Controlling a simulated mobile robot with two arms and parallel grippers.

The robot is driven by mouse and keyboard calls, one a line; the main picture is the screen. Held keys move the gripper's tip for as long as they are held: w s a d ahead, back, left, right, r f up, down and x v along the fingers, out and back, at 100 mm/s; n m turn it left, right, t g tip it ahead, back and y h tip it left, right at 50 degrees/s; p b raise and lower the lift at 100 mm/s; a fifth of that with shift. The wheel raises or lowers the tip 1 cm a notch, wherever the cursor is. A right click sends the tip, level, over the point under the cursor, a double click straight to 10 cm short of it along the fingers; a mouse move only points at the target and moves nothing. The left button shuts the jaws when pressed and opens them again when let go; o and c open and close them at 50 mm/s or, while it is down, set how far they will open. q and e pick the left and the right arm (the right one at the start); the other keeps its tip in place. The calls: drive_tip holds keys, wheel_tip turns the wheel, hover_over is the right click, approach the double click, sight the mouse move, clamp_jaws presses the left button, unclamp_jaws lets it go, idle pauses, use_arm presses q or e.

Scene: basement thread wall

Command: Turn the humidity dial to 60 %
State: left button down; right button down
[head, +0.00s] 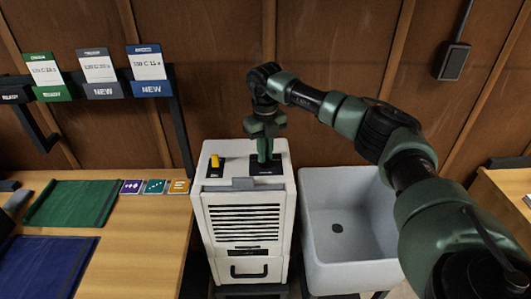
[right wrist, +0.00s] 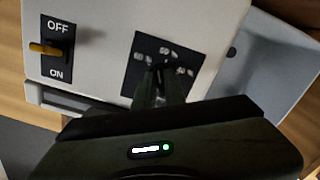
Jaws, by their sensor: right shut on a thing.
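The humidity dial's black plate (head: 266,168) is on top of a white dehumidifier (head: 244,222), at the right of its top face. In the right wrist view the plate (right wrist: 140,87) carries several small white labels in an arc, too blurred to read surely. My right gripper (head: 264,156) points down onto the plate. In the right wrist view its fingertips (right wrist: 158,78) are shut at the dial's middle. The knob is mostly hidden between the fingers, so its setting cannot be read. My left gripper is not in view.
A yellow-levered OFF/ON switch (right wrist: 46,48) sits left of the dial. A white sink (head: 348,215) stands right of the dehumidifier. A wooden table (head: 140,235) with green cloth (head: 75,203) and small cards is at left. A wooden wall is behind.

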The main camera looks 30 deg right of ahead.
drive_tip(key=n, duration=0.6)
drive_tip(key=shift+a, duration=0.15)
drive_tip(key=shift+n, duration=0.3)
drive_tip(key=c, duration=1.5)
unclamp_jaws()
wheel_tip(320, 180, up, 7)
drive_tip(key=shift+f+b, duration=0.2)
drive_tip(key=shift+b, duration=0.85)
drive_tip(key=shift+r, duration=0.65)
